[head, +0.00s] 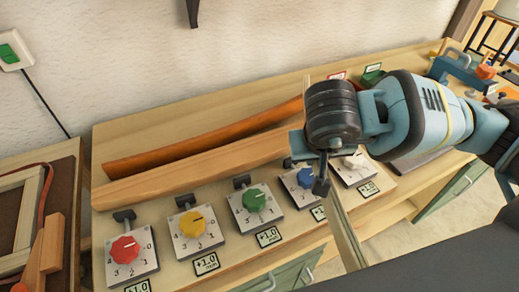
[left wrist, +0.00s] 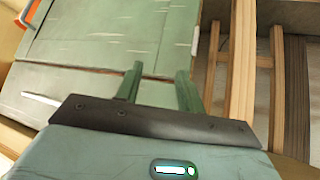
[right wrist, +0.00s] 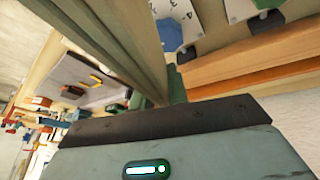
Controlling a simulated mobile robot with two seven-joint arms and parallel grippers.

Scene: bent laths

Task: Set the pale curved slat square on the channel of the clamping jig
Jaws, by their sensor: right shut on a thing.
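The pale slat (head: 347,232) is in my right gripper (head: 321,188), which is shut on it. In the head view the slat runs steeply from the gripper to the lower right, across the jig's front edge rather than along it. In the right wrist view the slat (right wrist: 125,45) runs from the upper left into the jaws. The clamping jig (head: 150,187) has a long wooden bar with a row of coloured dials before it; its channel is not clearly distinguishable. My left gripper (left wrist: 157,88) is open and empty, facing green cabinet doors.
An orange-brown curved lath (head: 190,142) lies behind the wooden bar. Dial blocks, among them a red dial (head: 125,248) and a green dial (head: 254,200), stand along the front. A wooden frame (head: 28,205) lies at the left. Tools (head: 460,68) stand at the far right.

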